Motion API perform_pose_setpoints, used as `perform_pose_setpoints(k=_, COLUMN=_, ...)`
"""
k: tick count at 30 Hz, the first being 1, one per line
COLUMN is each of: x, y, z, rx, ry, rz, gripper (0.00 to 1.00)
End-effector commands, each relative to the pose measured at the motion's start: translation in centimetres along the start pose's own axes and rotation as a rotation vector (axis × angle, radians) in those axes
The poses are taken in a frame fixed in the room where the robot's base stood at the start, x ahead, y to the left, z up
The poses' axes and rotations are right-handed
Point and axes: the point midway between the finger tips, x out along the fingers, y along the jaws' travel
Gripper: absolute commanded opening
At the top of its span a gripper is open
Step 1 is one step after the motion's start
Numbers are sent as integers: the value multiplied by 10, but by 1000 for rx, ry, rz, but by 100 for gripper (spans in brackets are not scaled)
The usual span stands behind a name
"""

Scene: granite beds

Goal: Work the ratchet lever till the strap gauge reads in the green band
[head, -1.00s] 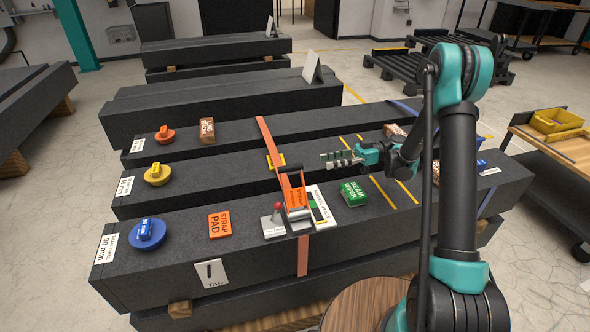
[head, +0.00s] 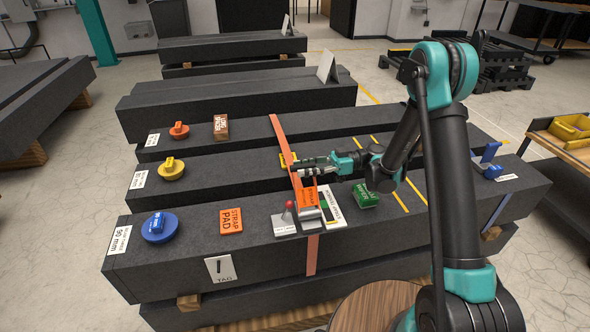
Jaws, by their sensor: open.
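The ratchet (head: 310,213) with its orange lever (head: 309,197) sits on the nearest granite beam, on an orange strap (head: 277,134) that runs across the beams. My gripper (head: 296,168) is open at the lever's top end, its fingers pointing left. The fingers hide the lever's handle bar, and I cannot tell whether they touch it. The strap gauge, a white plate with green, yellow and dark bands (head: 332,208), lies right of the ratchet. Its reading is too small to make out. A red-knobbed release (head: 289,209) on a grey plate stands left of the ratchet.
An orange strap pad (head: 231,221) and a blue round piece (head: 159,228) lie left on the near beam. A green block (head: 365,196) lies to the right, near my arm. A blue strap (head: 495,209) and blue buckle (head: 488,163) are further right.

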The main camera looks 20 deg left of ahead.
Motion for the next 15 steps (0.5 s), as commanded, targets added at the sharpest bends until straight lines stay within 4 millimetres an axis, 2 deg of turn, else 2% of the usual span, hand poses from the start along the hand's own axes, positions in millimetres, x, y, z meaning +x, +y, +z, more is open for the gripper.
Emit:
perform_pose_setpoints(k=1, x=9, y=-1, z=0, rx=0, ry=0, rz=-2, gripper=41)
perform_pose_setpoints(k=6, x=25, y=0, z=0, rx=0, ry=0, rz=0, gripper=41)
perform_pose_setpoints(k=15, x=31, y=0, z=0, rx=0, ry=0, rz=1, gripper=41)
